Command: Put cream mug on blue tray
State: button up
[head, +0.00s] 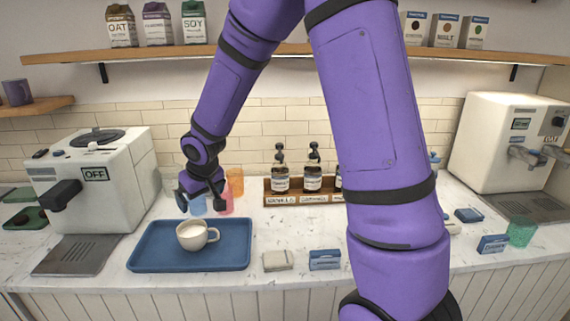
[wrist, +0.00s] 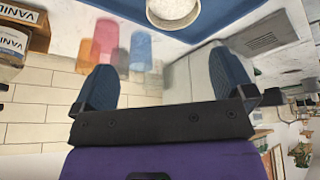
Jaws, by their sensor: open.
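The cream mug (head: 193,236) stands upright on the blue tray (head: 237,264), near its middle, with its handle to the right. Its inside looks whitish. The wrist view shows the mug (wrist: 172,10) at the top edge, partly cut off, with part of the tray (wrist: 216,18) around it. My gripper (head: 201,203) is open and empty, above the counter at the tray's back edge, behind the mug and apart from it. Its two fingers (wrist: 168,80) are spread in the wrist view with nothing between them.
Blue, pink and orange cups (head: 236,181) stand behind the tray, close to my gripper. A white machine (head: 90,180) is left, another (head: 505,140) is right. A wooden bottle rack (head: 296,198) stands at the back. Small boxes (head: 324,260) lie right of the tray.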

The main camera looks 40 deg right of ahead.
jog(key=s+d+r+m+h, duration=0.1)
jog(key=s+d+r, duration=0.1)
jog(key=s+r, duration=0.75)
jog(key=s+d+r+m, duration=0.1)
jog(key=s+d+r, duration=0.2)
jog(key=s+r, duration=0.7)
jog(key=s+y, duration=0.1)
jog(key=s, duration=1)
jog(key=shift+s+t, duration=0.3)
jog(key=shift+s, duration=0.1)
jog(key=shift+r, duration=0.1)
